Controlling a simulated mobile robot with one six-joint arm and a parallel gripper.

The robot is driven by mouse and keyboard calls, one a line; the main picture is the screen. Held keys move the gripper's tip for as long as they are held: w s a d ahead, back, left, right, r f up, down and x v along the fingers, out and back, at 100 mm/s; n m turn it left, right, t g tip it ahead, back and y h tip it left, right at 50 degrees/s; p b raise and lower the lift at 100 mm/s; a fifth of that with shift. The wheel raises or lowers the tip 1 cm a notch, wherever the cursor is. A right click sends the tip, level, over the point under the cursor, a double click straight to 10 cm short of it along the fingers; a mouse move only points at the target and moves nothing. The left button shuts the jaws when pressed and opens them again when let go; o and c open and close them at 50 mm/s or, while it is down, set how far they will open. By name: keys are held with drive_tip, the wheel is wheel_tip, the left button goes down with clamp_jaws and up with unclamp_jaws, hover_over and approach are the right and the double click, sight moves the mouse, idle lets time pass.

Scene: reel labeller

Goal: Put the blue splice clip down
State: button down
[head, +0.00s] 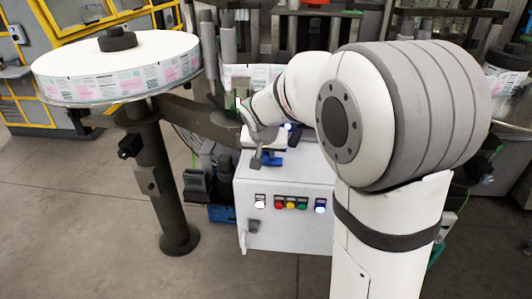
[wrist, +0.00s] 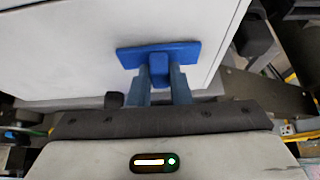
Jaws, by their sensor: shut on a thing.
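The blue splice clip (wrist: 185,54) is a flat blue bar with a raised block at its middle. In the wrist view my gripper (wrist: 160,74) has its two fingers closed on that block. The clip lies over the white top of the cabinet (wrist: 70,60); I cannot tell whether it touches the surface. In the head view the clip (head: 271,160) shows as a small blue piece near the front edge of the cabinet top. My gripper (head: 257,160) is there too, partly hidden by my own arm.
The white cabinet (head: 285,235) has several coloured buttons (head: 291,203) on its front. A large label reel (head: 125,65) sits on a dark post (head: 160,190) to the left. Dark machine parts stand close beside the cabinet. The floor at front left is clear.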

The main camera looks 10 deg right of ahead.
drive_tip(key=shift+f, duration=0.2)
drive_tip(key=c, duration=1.3)
unclamp_jaws()
drive_tip(key=shift+r, duration=0.1)
drive_tip(key=shift+c, duration=0.2)
drive_tip(key=shift+r, duration=0.1)
